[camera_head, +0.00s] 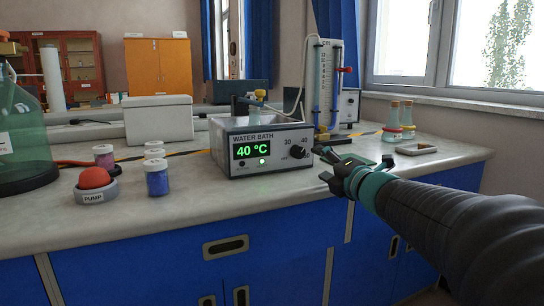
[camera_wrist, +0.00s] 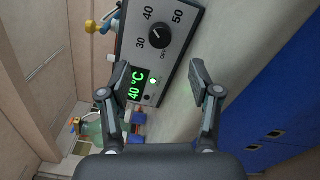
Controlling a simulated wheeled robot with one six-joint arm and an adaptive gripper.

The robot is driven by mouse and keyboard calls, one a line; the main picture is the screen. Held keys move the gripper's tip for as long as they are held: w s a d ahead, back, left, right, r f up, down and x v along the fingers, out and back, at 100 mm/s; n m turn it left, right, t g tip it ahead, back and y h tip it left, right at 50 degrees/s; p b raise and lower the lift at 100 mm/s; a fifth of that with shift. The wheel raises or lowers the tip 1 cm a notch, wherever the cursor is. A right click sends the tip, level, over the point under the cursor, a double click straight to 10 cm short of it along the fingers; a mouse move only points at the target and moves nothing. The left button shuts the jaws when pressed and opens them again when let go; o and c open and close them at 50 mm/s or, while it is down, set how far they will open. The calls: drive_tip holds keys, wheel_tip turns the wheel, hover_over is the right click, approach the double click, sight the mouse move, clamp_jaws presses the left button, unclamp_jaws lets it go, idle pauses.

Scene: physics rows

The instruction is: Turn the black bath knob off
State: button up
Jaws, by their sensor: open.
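The water bath (camera_head: 265,147) is a metal box on the bench with a green display that reads 40 °C. Its black knob (camera_head: 298,151) is at the right of the front panel, with the marks OFF, 30 and 40 showing around it. In the wrist view the knob (camera_wrist: 160,37) lies beyond the fingertips, its white pointer line toward the 40 side. My gripper (camera_head: 325,165) is just right of the water bath's front in the head view. In the wrist view my gripper (camera_wrist: 160,80) is open and empty, its fingers apart from the knob.
A red pump button (camera_head: 95,178) and small jars, one blue (camera_head: 157,178), stand to the left. A glass column stand (camera_head: 324,85) is behind the bath. Flasks (camera_head: 407,115) and a small tray (camera_head: 416,149) are at right. The bench front is clear.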

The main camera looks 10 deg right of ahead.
sight(301, 153)
drive_tip(key=x, duration=0.9)
drive_tip(key=shift+w+a, duration=0.1)
drive_tip(key=shift+w, duration=0.2)
drive_tip(key=shift+f+b, duration=0.1)
drive_tip(key=shift+b, duration=0.2)
drive_tip(key=c, duration=1.1)
